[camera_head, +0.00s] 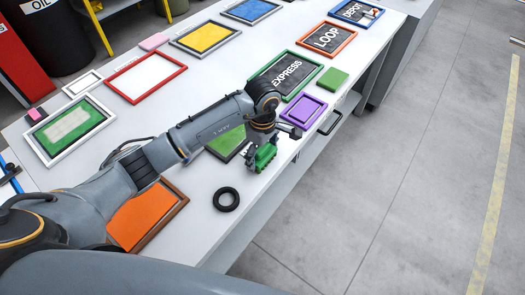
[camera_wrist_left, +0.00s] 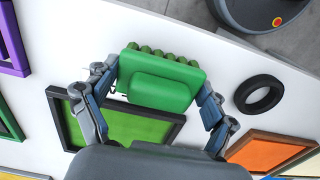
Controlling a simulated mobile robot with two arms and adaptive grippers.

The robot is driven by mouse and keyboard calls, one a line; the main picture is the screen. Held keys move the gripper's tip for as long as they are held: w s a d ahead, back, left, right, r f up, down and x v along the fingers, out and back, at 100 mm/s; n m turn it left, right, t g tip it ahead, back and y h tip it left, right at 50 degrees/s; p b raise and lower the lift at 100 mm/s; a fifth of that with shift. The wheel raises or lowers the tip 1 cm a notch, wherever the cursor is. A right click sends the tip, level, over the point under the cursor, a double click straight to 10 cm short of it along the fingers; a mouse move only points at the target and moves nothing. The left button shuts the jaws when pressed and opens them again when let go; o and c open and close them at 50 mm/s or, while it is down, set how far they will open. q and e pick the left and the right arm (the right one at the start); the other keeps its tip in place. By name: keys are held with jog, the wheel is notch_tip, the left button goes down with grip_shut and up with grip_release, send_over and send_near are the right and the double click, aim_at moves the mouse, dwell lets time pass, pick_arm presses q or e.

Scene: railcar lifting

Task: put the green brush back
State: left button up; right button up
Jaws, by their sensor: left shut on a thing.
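The green brush (camera_wrist_left: 160,82), a block with a row of green bristle tufts along one edge, is gripped between the two fingers of my left gripper (camera_wrist_left: 158,92). In the head view the brush (camera_head: 265,157) hangs below my left gripper (camera_head: 262,148), over the white table near its front edge. A dark-framed green tray (camera_head: 222,146) lies beside it, partly hidden by my arm. In the wrist view this tray (camera_wrist_left: 135,125) appears just below the brush, empty where visible. I cannot tell whether the brush touches the table. My right gripper is not in view.
A black ring (camera_head: 227,199) and an orange tray (camera_head: 150,214) lie nearby. A purple tray (camera_head: 305,108), the EXPRESS tray (camera_head: 286,75) and a loose green block (camera_head: 333,79) lie beyond the gripper. The table's front edge is close on the right.

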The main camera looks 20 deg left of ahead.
pick_arm(q)
jog(key=shift+f, duration=0.35)
jog(key=shift+f, duration=0.15)
jog(key=o, duration=1)
jog(key=shift+c, duration=0.2)
